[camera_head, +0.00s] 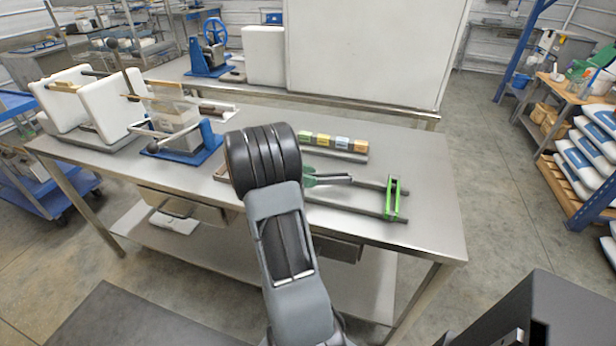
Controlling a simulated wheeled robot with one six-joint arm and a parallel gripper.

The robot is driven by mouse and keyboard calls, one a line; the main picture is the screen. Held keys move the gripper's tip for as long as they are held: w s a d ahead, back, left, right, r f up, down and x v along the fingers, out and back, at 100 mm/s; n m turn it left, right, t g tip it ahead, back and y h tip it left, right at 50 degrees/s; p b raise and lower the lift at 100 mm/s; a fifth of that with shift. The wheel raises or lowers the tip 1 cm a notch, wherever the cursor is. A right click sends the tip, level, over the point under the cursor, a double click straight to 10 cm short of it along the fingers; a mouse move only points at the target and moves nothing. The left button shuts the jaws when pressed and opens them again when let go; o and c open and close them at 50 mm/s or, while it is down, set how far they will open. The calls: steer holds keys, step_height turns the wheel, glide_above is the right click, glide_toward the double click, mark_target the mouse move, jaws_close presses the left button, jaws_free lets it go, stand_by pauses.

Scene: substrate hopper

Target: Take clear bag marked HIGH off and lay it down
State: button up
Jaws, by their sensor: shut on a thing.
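My arm reaches up from the bottom over the steel bench (435,165). Its black wrist hides whatever is at its end, so I cannot make out my gripper or what it holds. No bag with a readable HIGH mark shows. A clear, box-like container (175,117) stands on a blue base (188,152) at the left of the bench, with a tan-edged clear piece (166,91) above it. I cannot tell whether any of this is the bag.
A bright green bracket (393,199) spans two dark rods at the bench's right. A small green and dark item (312,179) lies beside my wrist. Coloured blocks (340,143) sit on a rail behind. White panels (68,104) stand far left. The bench's right end is clear.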

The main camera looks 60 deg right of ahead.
steer(key=shift+f, duration=0.6)
stand_by(0.3)
steer(key=o, duration=1)
steer(key=v, duration=1.4)
steer(key=shift+d+r, duration=0.1)
steer(key=s+a+r+m+t+y+p, duration=0.2)
steer(key=s+a+t+y, duration=0.1)
steer(key=a, duration=0.6)
steer(key=s+a+r+m+t+y+p, duration=0.2)
steer(key=a+t, duration=0.4)
steer(key=a, duration=0.3)
steer(key=s+a+r+m+t+y+p, duration=0.2)
steer(key=s+a+m+t+y+p, duration=0.1)
steer(key=a, duration=0.7)
steer(key=s+m+t+y, duration=0.1)
steer(key=s+t, duration=0.1)
steer(key=shift+s+r+p, duration=0.3)
steer(key=shift+s+p, duration=0.05)
